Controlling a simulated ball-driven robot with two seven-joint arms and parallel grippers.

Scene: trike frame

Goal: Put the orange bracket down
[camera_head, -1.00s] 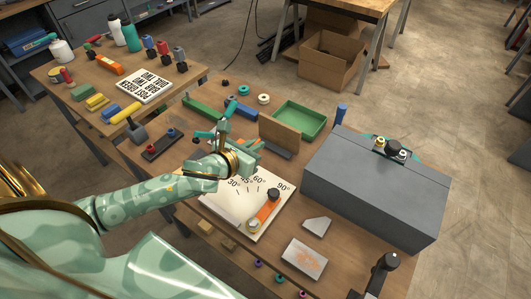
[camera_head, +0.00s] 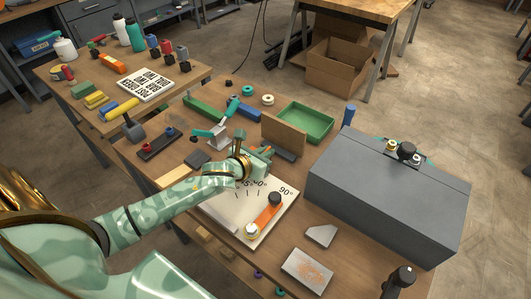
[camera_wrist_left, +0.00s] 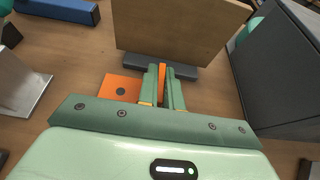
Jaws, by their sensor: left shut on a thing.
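The orange bracket shows in the left wrist view (camera_wrist_left: 120,88) as a flat orange plate with a dark hole, left of the fingers, and an upright orange strip between them. My left gripper (camera_wrist_left: 163,88) is shut on that strip. In the head view the left gripper (camera_head: 264,156) is beyond the white angle board, close to the brown upright panel (camera_head: 284,132). The bracket is mostly hidden there by the gripper. I cannot tell whether the bracket touches the table. My right gripper is not in view.
The white angle board (camera_head: 225,211) carries an orange pointer (camera_head: 265,217) with a dark knob. A large grey box (camera_head: 385,195) stands to the right. A green tray (camera_head: 306,122) lies behind the panel. A grey stand with a teal clamp (camera_head: 216,132) is to the left.

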